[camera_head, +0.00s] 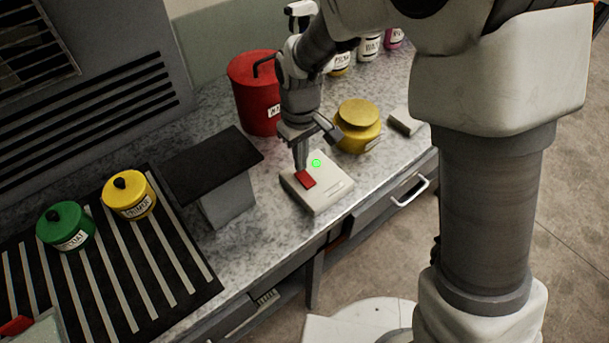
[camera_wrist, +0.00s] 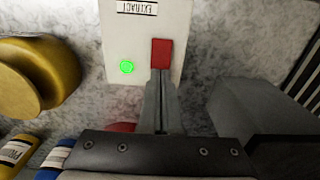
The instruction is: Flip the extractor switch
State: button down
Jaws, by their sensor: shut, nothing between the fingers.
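The extractor switch box (camera_head: 326,194) is a pale box on the speckled counter, with a red switch (camera_head: 306,180) and a lit green lamp (camera_head: 316,163). In the wrist view the box (camera_wrist: 143,50) carries a label reading "EXTRACT", the red switch (camera_wrist: 162,54) and the glowing green lamp (camera_wrist: 127,67). My gripper (camera_head: 300,168) points down at the box, shut and empty. In the wrist view its fingertips (camera_wrist: 160,75) are at the near edge of the red switch. I cannot tell whether they touch it.
A yellow canister (camera_head: 358,125) and a red bin (camera_head: 252,95) stand behind the box. A dark-topped stand (camera_head: 212,165) is to its left. Green (camera_head: 65,228) and yellow (camera_head: 129,195) pots sit on the striped mat (camera_head: 105,270). The counter front has a drawer handle (camera_head: 409,190).

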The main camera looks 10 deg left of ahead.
aim_at(302, 173)
jog(key=shift+f+b, duration=0.7)
jog(key=shift+f, duration=0.3)
dwell(0.6)
jog(key=shift+r+p, duration=2.55)
jog(key=shift+r, duration=1)
jog(key=s+d+r+m+t, duration=0.2)
jog(key=s+d+r+m, duration=0.15)
jog(key=d+r, duration=0.9)
jog(key=s+d+r+m+t, duration=0.3)
jog(key=s+d+r+m, duration=0.3)
jog(key=s+d, duration=0.4)
jog(key=shift+s+d+t, duration=0.15)
jog(key=shift+d+t, duration=0.15)
jog(key=shift+d, duration=0.25)
